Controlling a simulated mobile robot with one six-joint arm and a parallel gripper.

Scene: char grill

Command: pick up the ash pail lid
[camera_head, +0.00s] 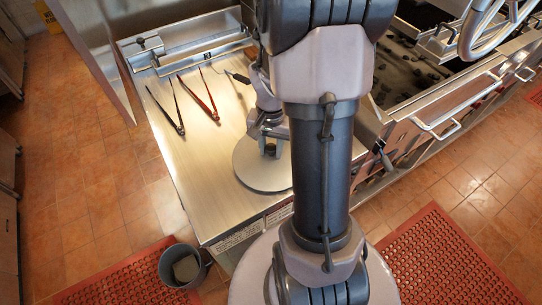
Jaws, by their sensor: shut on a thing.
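A flat round grey disc, which looks like the ash pail lid (252,174), is at the right front part of the steel counter. Its right side is hidden behind my arm. My gripper (271,148) is over the middle of the disc, shut on its handle, which is mostly hidden by the jaws. I cannot tell whether the disc rests on the counter or is slightly above it.
Black tongs (168,109) and red tongs (199,96) lie on the steel counter (200,190), left of the disc. A dark pail (165,277) stands on the floor in front. The grill (398,75) is at the right. Red mats (440,262) lie on the floor.

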